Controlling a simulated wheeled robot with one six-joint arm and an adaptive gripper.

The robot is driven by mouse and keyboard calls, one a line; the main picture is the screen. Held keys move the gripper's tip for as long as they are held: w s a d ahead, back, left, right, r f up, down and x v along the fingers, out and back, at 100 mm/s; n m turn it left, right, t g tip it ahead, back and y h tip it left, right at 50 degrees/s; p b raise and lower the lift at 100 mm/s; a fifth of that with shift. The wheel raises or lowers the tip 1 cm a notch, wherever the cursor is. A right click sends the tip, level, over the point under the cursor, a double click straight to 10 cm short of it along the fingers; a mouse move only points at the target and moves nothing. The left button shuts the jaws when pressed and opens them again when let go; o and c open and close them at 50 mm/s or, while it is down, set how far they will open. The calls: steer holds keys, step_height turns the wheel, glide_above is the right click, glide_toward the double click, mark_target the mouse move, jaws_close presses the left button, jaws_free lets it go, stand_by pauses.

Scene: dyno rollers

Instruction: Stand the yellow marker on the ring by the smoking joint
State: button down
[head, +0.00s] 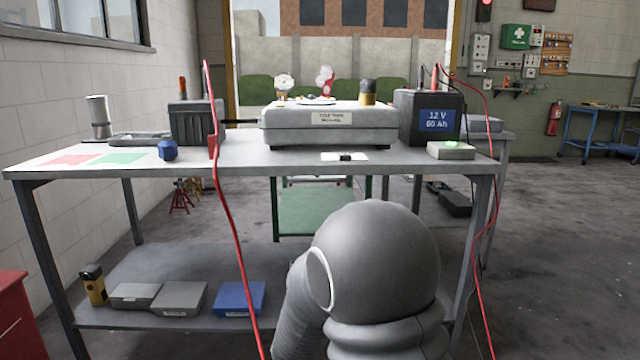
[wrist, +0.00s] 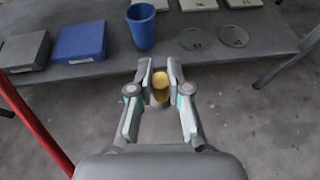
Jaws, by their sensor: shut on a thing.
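My gripper (wrist: 160,75) shows in the wrist view, with its fingers closed around a short yellow cylinder, the yellow marker (wrist: 159,88). It holds the marker in front of the lower shelf's edge, with grey floor below. Two flat round outlines (wrist: 195,40) (wrist: 233,36) with small dark marks lie on the shelf, beyond and to the right of my gripper. In the head view my arm hides the gripper and that part of the shelf. I cannot make out a smoking joint, or tell which ring belongs to it.
A blue cup (wrist: 141,25) stands on the shelf just beyond my gripper, with a blue box (wrist: 80,41) and grey box (wrist: 25,50) to its left. The workbench top (head: 230,152) is above the shelf (head: 110,318). A red cable (head: 228,210) hangs in front.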

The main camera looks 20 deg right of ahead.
steer(key=w+d+r+m+g+h+p, duration=0.1)
steer(key=w+d+r+m+h, duration=0.3)
steer(key=r, duration=0.6)
steer(key=w+d+r+g+p, duration=0.1)
steer(key=w+d+r+g, duration=0.1)
steer(key=d+r, duration=0.6)
steer(key=w+d+r+m+g+h+p, duration=0.1)
steer(key=w+d+r+m+h, duration=0.15)
steer(key=r, duration=0.95)
steer(key=s+d+r+m+g+h+p, duration=0.15)
steer(key=d+r, duration=0.25)
steer(key=r, duration=0.4)
steer(key=s+d+r+m+g, duration=0.15)
steer(key=d+r, duration=0.25)
steer(key=r, duration=0.4)
steer(key=s+r+g, duration=0.1)
steer(key=s+r, duration=0.4)
steer(key=r, duration=0.3)
steer(key=s+r+m+g+p, duration=0.1)
steer(key=s+r, duration=0.5)
steer(key=r, duration=0.2)
steer(key=shift+d+r, duration=0.15)
steer(key=shift+d, duration=0.15)
steer(key=shift+s, duration=0.1)
steer(key=shift+a, duration=0.15)
steer(key=shift+a+f+n, duration=0.1)
steer(key=shift+f+n, duration=0.15)
steer(key=shift+f, duration=0.2)
